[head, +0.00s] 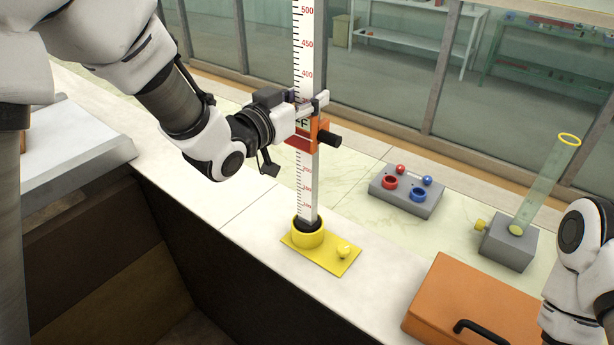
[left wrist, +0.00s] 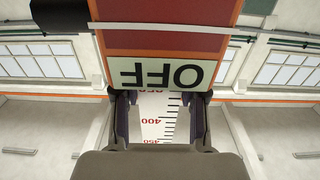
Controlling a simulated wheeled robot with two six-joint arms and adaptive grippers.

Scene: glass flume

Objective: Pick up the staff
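The staff (head: 305,195) is a tall white graduated bar with black and red markings. It stands upright, its dark foot in a yellow round socket (head: 307,234) on a yellow plate. An orange-red slider with an OFF label (head: 300,140) sits around the staff; the label shows upside down in the left wrist view (left wrist: 160,75). My left gripper (head: 308,102) is at the staff just above the slider. In the left wrist view its fingers (left wrist: 163,116) press along both edges of the staff, with no clear gap. My right gripper is out of view; only its arm shows.
A grey block with red and blue rings (head: 405,193) is right of the staff. Beyond it a clear tube (head: 545,185) leans in a grey block (head: 508,240). An orange case (head: 470,305) lies at the front right. The glass wall (head: 400,75) runs behind.

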